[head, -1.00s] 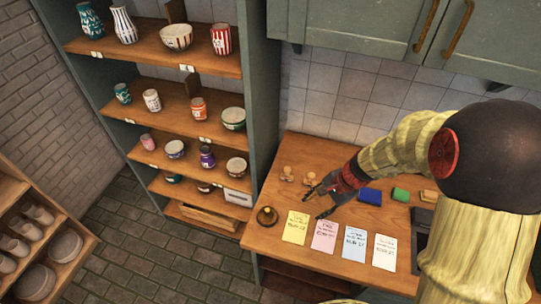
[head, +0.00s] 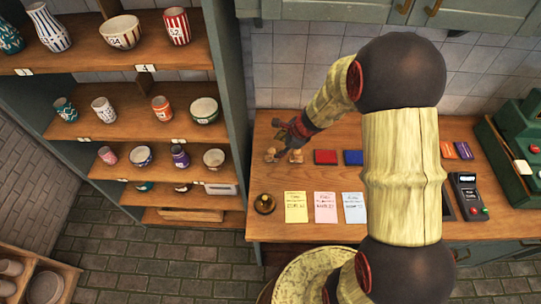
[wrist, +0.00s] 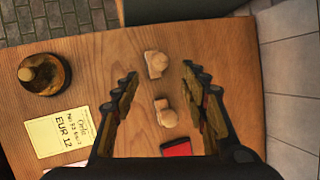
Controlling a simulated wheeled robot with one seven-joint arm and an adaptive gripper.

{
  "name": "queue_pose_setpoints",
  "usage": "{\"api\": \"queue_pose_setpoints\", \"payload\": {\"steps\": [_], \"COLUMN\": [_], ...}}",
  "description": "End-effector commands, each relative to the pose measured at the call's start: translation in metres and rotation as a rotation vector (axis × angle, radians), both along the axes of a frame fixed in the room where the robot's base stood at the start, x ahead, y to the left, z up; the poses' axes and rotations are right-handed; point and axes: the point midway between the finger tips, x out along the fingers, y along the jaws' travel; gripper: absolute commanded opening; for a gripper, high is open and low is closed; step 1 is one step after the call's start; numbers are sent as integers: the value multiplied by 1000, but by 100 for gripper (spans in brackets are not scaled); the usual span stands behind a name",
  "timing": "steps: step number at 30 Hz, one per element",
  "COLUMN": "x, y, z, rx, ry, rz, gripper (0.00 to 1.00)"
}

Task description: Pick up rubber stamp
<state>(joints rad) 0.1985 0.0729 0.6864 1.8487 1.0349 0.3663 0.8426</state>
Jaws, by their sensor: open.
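Two small wooden rubber stamps stand on the wooden counter (head: 262,232). In the head view one stamp (head: 270,156) is at the left, and the other stamp (head: 296,157) is just right of it, partly close under my gripper (head: 284,136). In the wrist view the farther stamp (wrist: 156,63) lies near the fingertips of my gripper (wrist: 160,74), and the nearer stamp (wrist: 165,112) lies between the fingers as seen from above. My gripper is open and empty, above the counter. I cannot tell its exact height over the stamps.
A red ink pad (head: 326,157) and a blue ink pad (head: 353,157) lie right of the stamps. A round brass-and-wood bell (head: 265,204) stands at the front left, beside yellow (head: 296,207), pink (head: 326,207) and blue (head: 355,208) cards. Pottery shelves (head: 150,125) rise at the left.

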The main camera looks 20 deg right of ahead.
Motion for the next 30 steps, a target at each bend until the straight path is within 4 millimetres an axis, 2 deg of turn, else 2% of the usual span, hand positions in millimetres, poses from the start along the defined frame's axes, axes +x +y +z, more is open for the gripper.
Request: {"api": "queue_pose_setpoints", "payload": {"steps": [11,18,28,30], "x": [13,26,29,29], "y": [12,22,23,23], "z": [-34,-63,-68,-68], "rx": [2,3,3,3], "ry": [3,4,2,2], "rz": [-2,-2,-3,-3], "gripper": [44,44,44,40]}}
